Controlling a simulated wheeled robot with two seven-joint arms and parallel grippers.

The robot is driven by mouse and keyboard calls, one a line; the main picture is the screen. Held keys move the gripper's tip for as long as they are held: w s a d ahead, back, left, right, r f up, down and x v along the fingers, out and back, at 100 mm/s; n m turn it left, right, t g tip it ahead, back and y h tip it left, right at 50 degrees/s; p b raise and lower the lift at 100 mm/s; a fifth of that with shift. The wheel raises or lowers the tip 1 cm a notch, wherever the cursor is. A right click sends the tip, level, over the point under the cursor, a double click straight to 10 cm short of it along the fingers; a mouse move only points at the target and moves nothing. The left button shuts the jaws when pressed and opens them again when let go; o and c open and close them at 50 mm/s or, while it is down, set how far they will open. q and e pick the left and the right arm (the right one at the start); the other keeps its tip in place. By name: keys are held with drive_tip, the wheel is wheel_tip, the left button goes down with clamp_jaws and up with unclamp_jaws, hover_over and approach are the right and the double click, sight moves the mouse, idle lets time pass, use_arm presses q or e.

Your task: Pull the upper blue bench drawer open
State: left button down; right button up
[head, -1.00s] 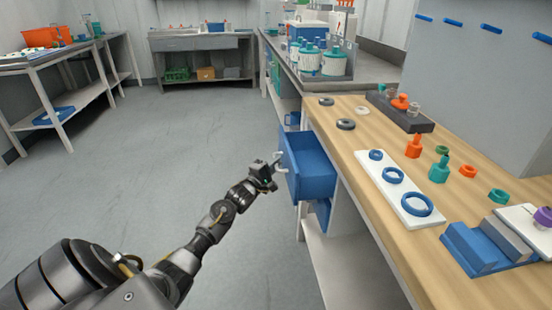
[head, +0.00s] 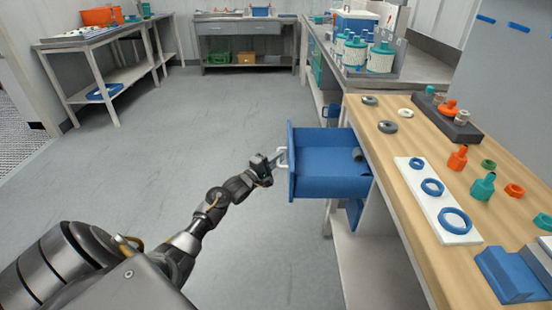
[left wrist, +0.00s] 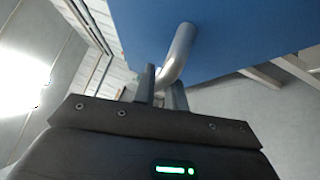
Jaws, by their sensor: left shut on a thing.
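The upper blue bench drawer (head: 330,187) stands well out from the left side of the wooden-topped bench. Its inside shows, with a small dark grey round part (head: 357,155) near the back. My left gripper (head: 275,161) is at the drawer's front, shut on its pale curved handle (head: 284,160). In the left wrist view the two fingers (left wrist: 160,88) close around the metal handle (left wrist: 178,55), below the blue drawer front (left wrist: 235,35). My right gripper is not in view.
A lower blue drawer (head: 354,212) sits under the open one, mostly hidden. The bench top (head: 400,160) carries rings, fittings and a white plate (head: 440,215) with blue rings. The grey floor (head: 190,130) left of the drawer is clear.

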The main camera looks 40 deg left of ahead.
use_arm(q)
drive_tip(key=c, duration=1.5)
unclamp_jaws()
drive_tip(key=shift+o, duration=0.2)
drive_tip(key=shift+s, duration=0.15)
